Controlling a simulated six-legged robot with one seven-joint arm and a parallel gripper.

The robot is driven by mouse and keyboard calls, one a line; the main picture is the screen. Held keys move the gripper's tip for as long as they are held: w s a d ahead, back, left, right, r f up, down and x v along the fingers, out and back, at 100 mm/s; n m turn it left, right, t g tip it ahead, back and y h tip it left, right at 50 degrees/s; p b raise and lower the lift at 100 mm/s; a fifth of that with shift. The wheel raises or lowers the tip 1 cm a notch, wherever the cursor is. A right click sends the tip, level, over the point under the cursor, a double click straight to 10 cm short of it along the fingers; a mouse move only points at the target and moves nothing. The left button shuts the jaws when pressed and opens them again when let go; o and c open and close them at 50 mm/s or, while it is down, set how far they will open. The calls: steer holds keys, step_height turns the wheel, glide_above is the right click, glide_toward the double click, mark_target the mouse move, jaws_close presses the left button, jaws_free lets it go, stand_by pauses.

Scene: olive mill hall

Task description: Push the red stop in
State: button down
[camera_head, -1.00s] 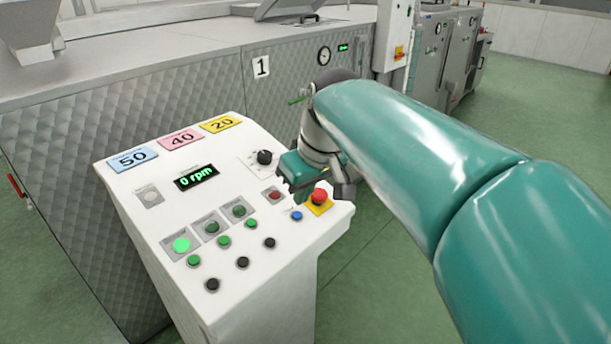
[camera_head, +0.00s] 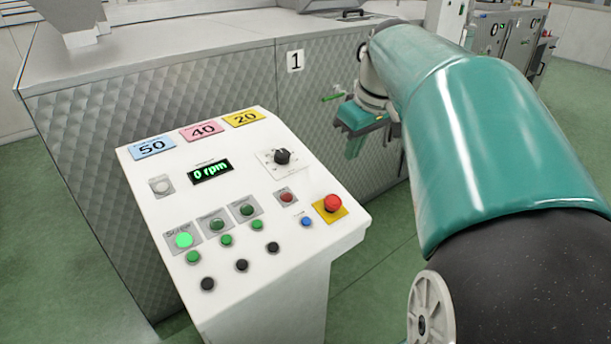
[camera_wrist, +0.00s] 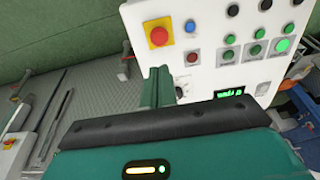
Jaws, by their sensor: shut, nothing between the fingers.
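The red stop (camera_head: 333,203) is a mushroom button on a yellow square plate at the right end of the white control panel (camera_head: 262,250). It also shows in the wrist view (camera_wrist: 158,36), at the upper middle. My gripper (camera_head: 354,146) is beyond the panel's back right edge, above and behind the stop in the head view, clear of it. Its green fingers are shut and empty; they also show in the wrist view (camera_wrist: 157,88). I cannot tell from these views how far the stop is pressed. The display (camera_head: 211,171) reads 0 rpm.
Close to the stop are a blue button (camera_head: 306,222) and a small red button (camera_head: 287,197). A black knob (camera_head: 282,157) and several green and black buttons share the panel. A quilted metal machine (camera_head: 100,130) stands behind. Green floor is open to the right.

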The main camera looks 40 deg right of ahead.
glide_toward(333, 200)
steer(key=x, duration=0.7)
steer(key=shift+d, duration=0.15)
stand_by(0.4)
steer(key=shift+x, duration=1)
steer(key=shift+w+r, duration=0.15)
steer(key=shift+r, duration=0.4)
steer(key=v, duration=1.4)
steer(key=shift+s, duration=0.35)
steer(key=shift+d+r, duration=0.1)
